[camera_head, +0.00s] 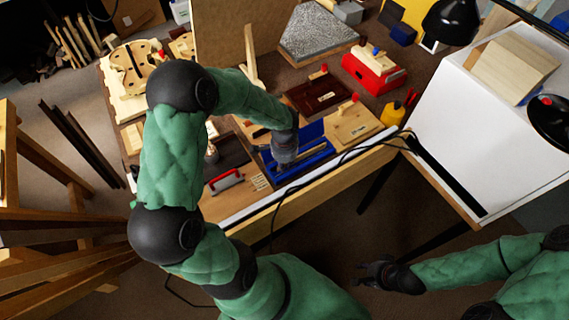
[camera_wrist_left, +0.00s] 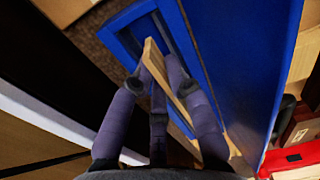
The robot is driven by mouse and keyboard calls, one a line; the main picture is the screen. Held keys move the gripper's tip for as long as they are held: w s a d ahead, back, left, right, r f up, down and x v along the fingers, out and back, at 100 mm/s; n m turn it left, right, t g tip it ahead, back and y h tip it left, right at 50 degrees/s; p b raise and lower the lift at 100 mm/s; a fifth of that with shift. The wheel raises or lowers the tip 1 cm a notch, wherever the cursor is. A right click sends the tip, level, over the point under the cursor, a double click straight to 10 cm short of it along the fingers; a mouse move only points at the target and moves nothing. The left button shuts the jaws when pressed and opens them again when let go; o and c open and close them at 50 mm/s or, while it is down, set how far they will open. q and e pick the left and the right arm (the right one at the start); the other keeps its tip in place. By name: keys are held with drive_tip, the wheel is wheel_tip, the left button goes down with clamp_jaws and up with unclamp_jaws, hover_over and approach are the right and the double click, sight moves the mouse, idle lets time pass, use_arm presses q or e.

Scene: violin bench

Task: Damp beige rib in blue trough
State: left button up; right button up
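The blue trough (camera_head: 318,133) lies on the bench near its front edge, and its blue walls fill much of the left wrist view (camera_wrist_left: 240,60). The beige rib (camera_wrist_left: 157,62) is a thin strip running slantwise at the trough, between the fingers of my left gripper (camera_wrist_left: 160,72). These fingers are closed against the strip's sides. In the head view my left gripper (camera_head: 284,155) is over the trough and hides part of it. Whether the rib touches the trough floor cannot be told. My right gripper (camera_head: 368,274) is empty, with fingers apart, low in front of the bench.
A wooden board with a red knob (camera_head: 352,122) and a dark brown board (camera_head: 316,92) lie beside the trough. A red box (camera_head: 374,70) and a yellow bottle (camera_head: 393,113) stand further right. A black cable (camera_head: 345,152) crosses the front edge.

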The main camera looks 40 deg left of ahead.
use_arm(q)
drive_tip(key=shift+s+d+f, duration=0.2)
drive_tip(key=shift+s+f, duration=0.15)
drive_tip(key=shift+f, duration=0.05)
wheel_tip(320, 180, up, 13)
drive_tip(key=shift+w+a+f, duration=0.15)
drive_tip(key=shift+w+a, duration=0.05)
drive_tip(key=shift+w, duration=0.05)
idle(0.4)
idle(0.5)
